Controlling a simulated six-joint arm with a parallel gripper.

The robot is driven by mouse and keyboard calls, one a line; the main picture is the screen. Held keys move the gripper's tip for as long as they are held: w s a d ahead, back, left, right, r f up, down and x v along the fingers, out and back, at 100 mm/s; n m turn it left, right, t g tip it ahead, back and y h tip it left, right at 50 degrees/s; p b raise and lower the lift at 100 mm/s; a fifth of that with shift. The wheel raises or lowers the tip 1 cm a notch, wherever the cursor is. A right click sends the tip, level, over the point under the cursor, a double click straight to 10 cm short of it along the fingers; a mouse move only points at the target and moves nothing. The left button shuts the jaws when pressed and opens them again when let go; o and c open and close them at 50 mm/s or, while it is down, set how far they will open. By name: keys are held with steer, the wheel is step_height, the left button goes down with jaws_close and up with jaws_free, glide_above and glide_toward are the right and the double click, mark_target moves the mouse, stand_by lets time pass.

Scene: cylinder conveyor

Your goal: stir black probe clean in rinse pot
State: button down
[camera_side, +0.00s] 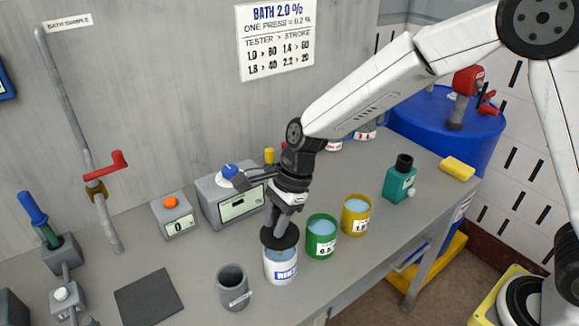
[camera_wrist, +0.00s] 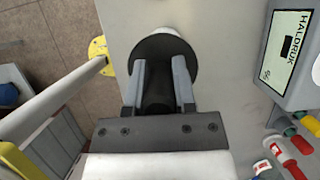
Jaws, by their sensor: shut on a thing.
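The white rinse pot (camera_side: 281,268) stands on the bench in the side view, with bluish liquid in it. My gripper (camera_side: 282,220) points down right above this pot. It is shut on the black probe, whose wide dark disc (camera_side: 280,237) covers the back part of the pot's mouth. In the wrist view my gripper (camera_wrist: 160,72) has its two grey fingers either side of the probe's dark body (camera_wrist: 157,92), with the disc (camera_wrist: 181,47) beyond. The probe's lower end is hidden, so I cannot tell how deep it sits.
A green pot (camera_side: 321,238) and a yellow pot (camera_side: 356,219) stand close on the right. A grey cup (camera_side: 233,292) and dark mat (camera_side: 148,299) lie left. The tester box (camera_side: 236,207) is behind. A teal bottle (camera_side: 398,186) and yellow sponge (camera_side: 457,169) are further right.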

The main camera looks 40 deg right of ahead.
steer(key=shift+r, duration=1.25)
steer(key=shift+r, duration=0.1)
steer(key=shift+r, duration=2.6)
